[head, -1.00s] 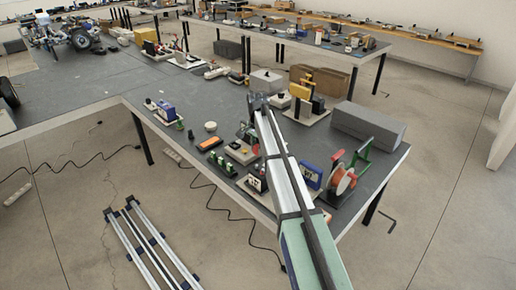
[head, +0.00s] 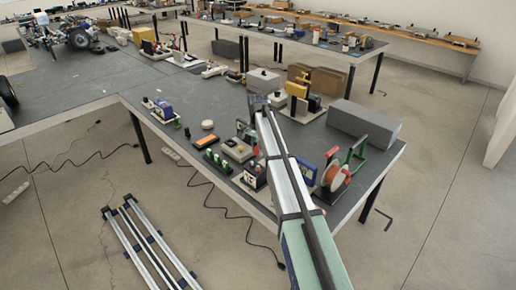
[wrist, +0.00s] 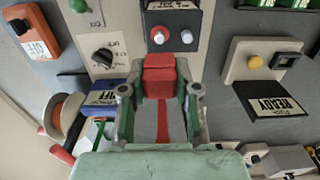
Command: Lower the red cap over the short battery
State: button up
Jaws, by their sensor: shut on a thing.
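My gripper (wrist: 160,92) shows in the wrist view with its two fingers on either side of a red blocky piece, which I take to be the red cap (wrist: 160,72). The gripper is shut on it. A narrow red strip shows below it between the fingers. In the head view my gripper (head: 259,102) is small, at the far end of my arm above the grey table, and the cap cannot be made out there. I cannot identify the short battery in either view.
A black panel with red and white knobs (wrist: 173,25) lies just beyond the cap. A READY sign (wrist: 276,102) and yellow-button box (wrist: 252,62) are at right; an orange box (wrist: 36,32) is at left. A grey block (head: 365,125) and red reel (head: 335,177) stand on the table.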

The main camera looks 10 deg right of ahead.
aim_at(258, 147)
jog(key=shift+f+b, duration=0.8)
jog(key=shift+f, duration=1.65)
jog(key=shift+f+b, duration=0.65)
jog(key=shift+f, duration=1.35)
jog(key=o, duration=0.9)
notch_tip(258, 147, up, 12)
jog(key=shift+s, duration=0.1)
dwell(0.4)
